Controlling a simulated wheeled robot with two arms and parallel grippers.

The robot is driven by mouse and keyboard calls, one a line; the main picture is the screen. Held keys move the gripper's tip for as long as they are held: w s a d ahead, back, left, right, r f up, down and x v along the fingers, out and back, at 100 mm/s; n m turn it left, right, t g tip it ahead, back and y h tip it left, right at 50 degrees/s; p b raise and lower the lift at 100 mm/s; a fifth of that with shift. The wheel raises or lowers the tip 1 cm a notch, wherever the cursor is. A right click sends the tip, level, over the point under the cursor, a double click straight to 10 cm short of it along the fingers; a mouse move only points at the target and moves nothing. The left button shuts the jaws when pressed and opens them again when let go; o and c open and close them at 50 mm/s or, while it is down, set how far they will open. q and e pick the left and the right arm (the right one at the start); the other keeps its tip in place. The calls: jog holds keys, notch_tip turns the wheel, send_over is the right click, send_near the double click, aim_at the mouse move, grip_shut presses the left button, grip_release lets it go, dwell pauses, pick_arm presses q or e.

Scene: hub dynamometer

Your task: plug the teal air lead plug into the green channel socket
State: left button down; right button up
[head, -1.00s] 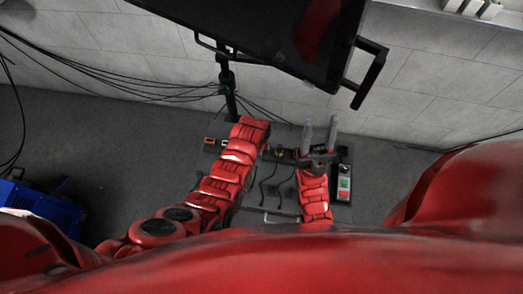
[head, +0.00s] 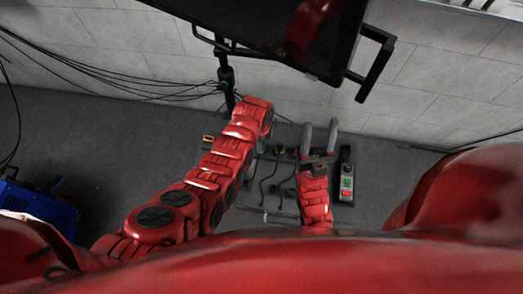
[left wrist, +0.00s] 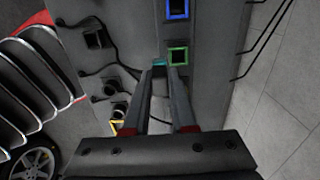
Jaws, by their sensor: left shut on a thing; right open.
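The small teal plug (left wrist: 159,63) shows in the left wrist view between the tips of my left gripper (left wrist: 160,72), which is shut on it. The green-framed socket (left wrist: 178,57) is on the grey panel just right of the plug in that view. The plug looks beside the socket, not in it; the depth gap is unclear. In the head view my left arm reaches over the panel and its gripper is hidden. My right gripper (head: 319,136) is open and empty over the panel's right part, its fingers pointing away from me.
A blue-framed socket (left wrist: 177,9) sits above the green one in the wrist view, and a yellow-orange one (left wrist: 116,128) lies lower left. Dark cables hang beside several connectors. A button box (head: 346,183) is right of my right gripper. A large monitor (head: 270,30) overhangs the far side.

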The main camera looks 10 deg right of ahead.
pick_arm(q)
jog(key=w+b, duration=0.1)
jog(key=w+d+b, duration=0.1)
jog(key=w+b, duration=0.1)
dwell(0.4)
jog(key=shift+f+b, duration=0.3)
jog(key=shift+f, duration=0.15)
dwell(0.4)
jog(key=shift+f, duration=0.15)
jog(key=shift+f+b, duration=1.15)
jog(key=shift+f, duration=0.2)
jog(key=c, duration=0.7)
grip_release()
